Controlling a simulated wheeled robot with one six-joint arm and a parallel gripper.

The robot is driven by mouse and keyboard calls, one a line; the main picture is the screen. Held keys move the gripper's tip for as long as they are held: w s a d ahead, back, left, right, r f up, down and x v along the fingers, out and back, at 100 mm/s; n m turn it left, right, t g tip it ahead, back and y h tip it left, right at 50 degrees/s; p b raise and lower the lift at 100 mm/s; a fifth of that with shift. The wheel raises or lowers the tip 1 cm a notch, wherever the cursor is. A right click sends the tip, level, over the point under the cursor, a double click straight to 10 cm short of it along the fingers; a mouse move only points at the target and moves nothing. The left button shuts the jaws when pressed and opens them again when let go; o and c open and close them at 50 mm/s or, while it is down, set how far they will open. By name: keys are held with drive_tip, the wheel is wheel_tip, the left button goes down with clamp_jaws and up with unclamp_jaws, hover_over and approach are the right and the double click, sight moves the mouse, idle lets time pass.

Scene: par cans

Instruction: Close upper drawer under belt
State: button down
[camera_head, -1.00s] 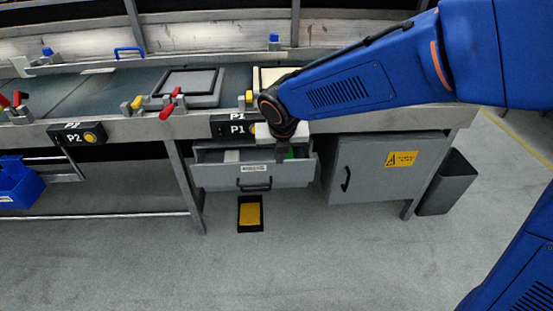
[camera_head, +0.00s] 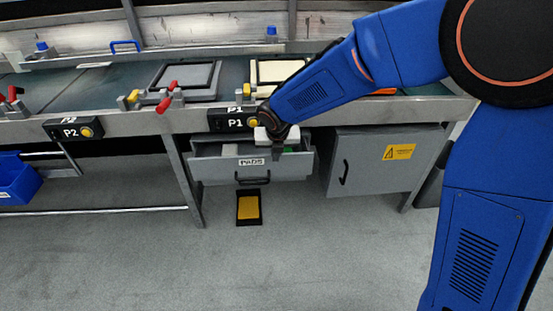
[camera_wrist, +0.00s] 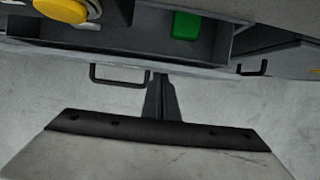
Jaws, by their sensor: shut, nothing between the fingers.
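The upper drawer (camera_head: 215,172) under the belt is grey, with a black handle (camera_head: 252,180) and a PADS label. It stands pulled out, its inside showing from above. In the wrist view, the drawer's front edge (camera_wrist: 210,70) runs across the upper part, with the handle (camera_wrist: 118,78) left of my fingers. My gripper (camera_head: 276,154) is at the drawer's front, right of the label. It also shows in the wrist view (camera_wrist: 159,78), shut and empty, its tips at the front edge. I cannot tell whether they touch it. A green block (camera_wrist: 187,25) lies inside the drawer.
The belt (camera_head: 120,85) carries framed panels and red-handled clamps above. A P1 button box (camera_head: 232,120) hangs over the drawer. A grey cabinet (camera_head: 375,165) stands to the right. A yellow pedal (camera_head: 249,207) lies on the floor below; the floor in front is clear.

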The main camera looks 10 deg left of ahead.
idle(0.3)
drive_tip(key=w, duration=0.2)
drive_tip(key=w+a, duration=0.1)
drive_tip(key=w, duration=0.1)
drive_tip(key=shift+w, duration=0.25)
drive_tip(key=shift+s, duration=0.1)
